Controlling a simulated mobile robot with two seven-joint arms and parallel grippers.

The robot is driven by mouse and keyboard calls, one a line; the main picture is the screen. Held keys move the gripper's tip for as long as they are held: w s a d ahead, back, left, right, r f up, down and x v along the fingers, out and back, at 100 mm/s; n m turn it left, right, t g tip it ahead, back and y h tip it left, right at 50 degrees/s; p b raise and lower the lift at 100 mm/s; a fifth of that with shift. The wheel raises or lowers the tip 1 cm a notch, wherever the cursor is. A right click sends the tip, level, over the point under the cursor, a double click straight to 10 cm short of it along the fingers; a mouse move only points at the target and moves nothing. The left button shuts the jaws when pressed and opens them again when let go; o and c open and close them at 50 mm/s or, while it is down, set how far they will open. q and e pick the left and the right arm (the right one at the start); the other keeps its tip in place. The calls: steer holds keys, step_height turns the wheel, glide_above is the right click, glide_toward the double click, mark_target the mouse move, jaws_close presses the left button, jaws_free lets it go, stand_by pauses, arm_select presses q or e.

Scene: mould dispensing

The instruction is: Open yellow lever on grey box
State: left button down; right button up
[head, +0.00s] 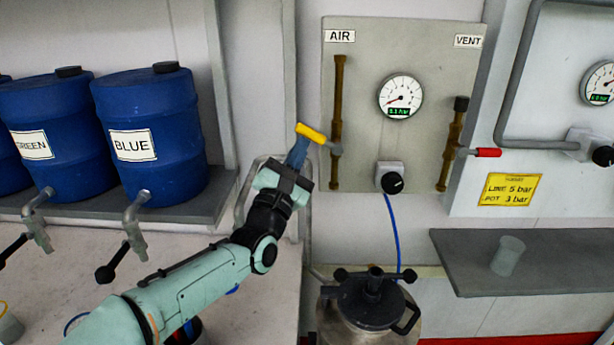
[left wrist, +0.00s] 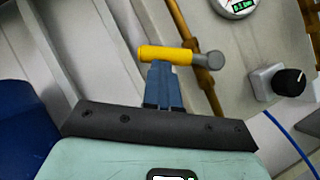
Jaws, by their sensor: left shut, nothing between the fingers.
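The grey box (head: 365,60) is a wall panel marked AIR and VENT with a gauge. The yellow lever (head: 313,133) sticks out to the left from the brass AIR pipe (head: 337,100). It also shows in the left wrist view (left wrist: 165,53), its grey end at the right by the pipe. My left gripper (head: 299,146) is shut, with its blue fingertips right at the underside of the lever. In the left wrist view the fingertips (left wrist: 162,68) overlap the lever's lower edge; I cannot tell whether they touch. My right gripper is not in view.
A red lever (head: 488,153) sits on the VENT pipe. A black knob (head: 392,183) is at the panel's bottom, above a lidded pot (head: 370,305). Blue barrels (head: 150,135) with taps stand at the left. A grey shelf (head: 470,260) holds a clear cup (head: 508,256).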

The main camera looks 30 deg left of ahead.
arm_select(q)
steer(key=w+d+r+m+g+h+p, duration=0.2)
steer(key=d+r+m+g+h+p, duration=0.1)
steer(key=m+p, duration=0.9)
steer(key=shift+d+r+g+h+p, duration=0.4)
steer(key=shift+r+g+h+p, duration=0.5)
steer(key=shift+r+p, duration=0.8)
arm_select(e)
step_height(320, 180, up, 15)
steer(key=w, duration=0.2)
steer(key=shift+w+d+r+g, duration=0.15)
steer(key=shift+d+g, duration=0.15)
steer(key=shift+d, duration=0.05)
arm_select(q)
steer(key=shift+s+f, duration=0.1)
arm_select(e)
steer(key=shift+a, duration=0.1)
